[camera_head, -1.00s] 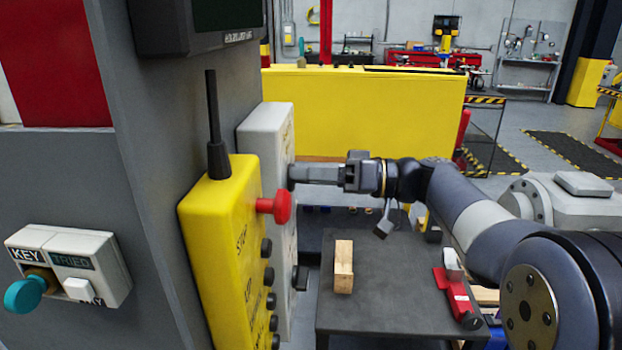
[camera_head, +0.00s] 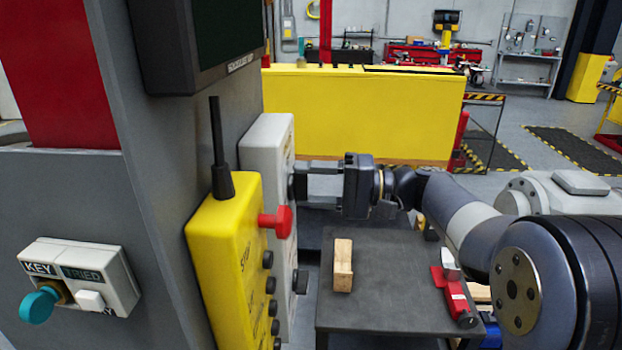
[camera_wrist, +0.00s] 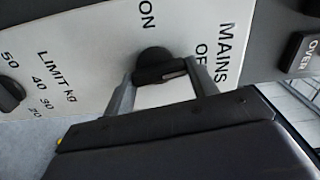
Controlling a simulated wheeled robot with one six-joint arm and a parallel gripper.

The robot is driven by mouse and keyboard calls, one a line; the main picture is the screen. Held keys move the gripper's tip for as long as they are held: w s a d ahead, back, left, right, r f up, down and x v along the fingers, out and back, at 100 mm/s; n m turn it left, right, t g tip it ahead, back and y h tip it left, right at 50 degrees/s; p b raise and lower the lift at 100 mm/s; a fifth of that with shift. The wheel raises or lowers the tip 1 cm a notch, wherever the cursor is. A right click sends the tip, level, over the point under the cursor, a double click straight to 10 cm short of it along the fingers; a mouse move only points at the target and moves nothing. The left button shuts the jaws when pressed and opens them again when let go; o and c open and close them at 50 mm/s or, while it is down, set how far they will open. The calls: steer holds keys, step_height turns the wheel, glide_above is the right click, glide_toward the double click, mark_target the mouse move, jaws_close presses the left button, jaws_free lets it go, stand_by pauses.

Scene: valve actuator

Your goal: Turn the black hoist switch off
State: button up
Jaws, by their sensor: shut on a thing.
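A black rotary knob labelled MAINS (camera_wrist: 153,62) is on a white panel in the wrist view. ON is printed on one side of it and a partly hidden OF on another. A pale mark on the knob lies at its lower right, on the side toward OF. No HOIST label is readable. My gripper (camera_wrist: 160,82) has one finger on each side of this knob, shut on it. In the head view my gripper (camera_head: 308,186) reaches the face of the white control box (camera_head: 268,150), and the knob is mostly hidden there.
A second black knob (camera_wrist: 10,95) by LIMIT kg and a black OVER button (camera_wrist: 299,52) are nearby. A yellow pendant (camera_head: 222,225) with a red stop button (camera_head: 283,222) stands in front. A dark table (camera_head: 385,275) with a wooden block (camera_head: 343,265) is below.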

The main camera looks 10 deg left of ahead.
steer(key=shift+m, duration=0.6)
steer(key=o, duration=1)
steer(key=shift+d, duration=0.15)
steer(key=d, duration=0.3)
steer(key=d+b, duration=0.1)
steer(key=d, duration=0.3)
steer(key=d+b, duration=0.1)
steer(key=d, duration=0.2)
steer(key=shift+w+d, duration=0.3)
steer(key=shift+w, duration=0.05)
